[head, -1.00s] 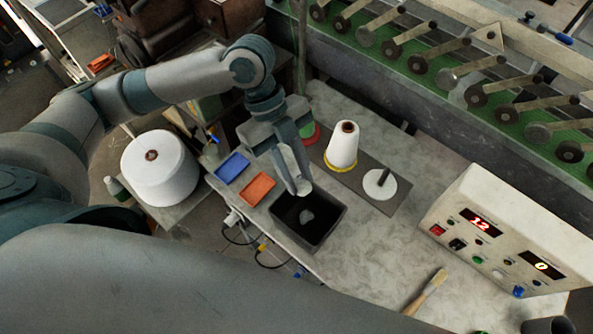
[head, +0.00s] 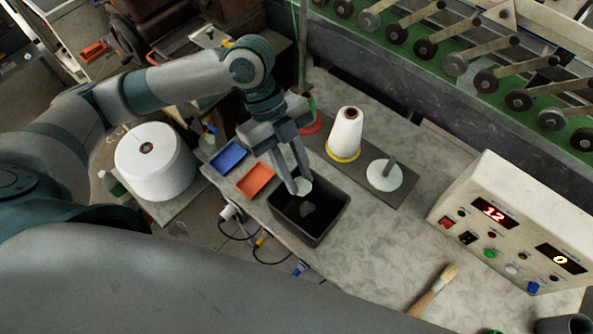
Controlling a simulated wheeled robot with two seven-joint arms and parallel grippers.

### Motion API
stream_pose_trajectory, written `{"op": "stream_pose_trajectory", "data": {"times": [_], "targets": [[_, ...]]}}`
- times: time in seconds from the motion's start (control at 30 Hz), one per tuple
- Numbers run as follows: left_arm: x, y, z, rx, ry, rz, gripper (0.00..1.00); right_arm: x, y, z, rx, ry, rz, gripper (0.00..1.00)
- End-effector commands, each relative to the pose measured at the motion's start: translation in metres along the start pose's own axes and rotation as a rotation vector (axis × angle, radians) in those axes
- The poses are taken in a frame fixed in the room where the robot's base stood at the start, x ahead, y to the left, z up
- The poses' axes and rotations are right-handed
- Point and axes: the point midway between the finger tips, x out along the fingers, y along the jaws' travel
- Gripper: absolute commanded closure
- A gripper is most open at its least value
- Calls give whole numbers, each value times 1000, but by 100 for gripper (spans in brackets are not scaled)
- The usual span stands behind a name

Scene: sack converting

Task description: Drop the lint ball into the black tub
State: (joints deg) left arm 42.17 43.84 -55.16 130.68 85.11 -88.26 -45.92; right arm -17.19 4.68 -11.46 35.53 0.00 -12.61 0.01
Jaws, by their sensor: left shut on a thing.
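The black tub (head: 331,221) stands open on the grey table near its front edge. My left gripper (head: 300,183) points down over the tub's far left rim. Its fingers are shut on a small whitish lint ball (head: 304,188) at the fingertips. A pale grey lump (head: 307,209) shows inside the tub, below the held ball. My right gripper is not in view.
A blue tray (head: 228,157) and an orange tray (head: 255,180) lie left of the tub. A white yarn cone (head: 346,132) and a white disc with a peg (head: 384,176) stand behind it. A control box (head: 511,221) and brush (head: 434,290) are to the right.

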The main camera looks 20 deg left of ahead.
Motion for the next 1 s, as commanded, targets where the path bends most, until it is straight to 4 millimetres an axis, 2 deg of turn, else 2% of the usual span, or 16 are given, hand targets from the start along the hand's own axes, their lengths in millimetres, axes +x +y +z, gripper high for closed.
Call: {"op": "stream_pose_trajectory", "data": {"times": [0.03,0.07,0.13,0.47,0.67,0.87,1.0], "targets": [[0,0,0,0,0,0,98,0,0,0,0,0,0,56],[0,0,0,0,0,0,73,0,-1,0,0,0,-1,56],[0,0,0,0,0,0,56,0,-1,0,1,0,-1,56],[0,0,0,0,0,0,56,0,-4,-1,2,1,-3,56],[-9,-1,1,0,-1,-2,56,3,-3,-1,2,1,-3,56],[-34,-1,2,1,-3,-4,56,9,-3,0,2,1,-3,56],[-60,-1,2,0,-3,-5,56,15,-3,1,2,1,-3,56]]}}
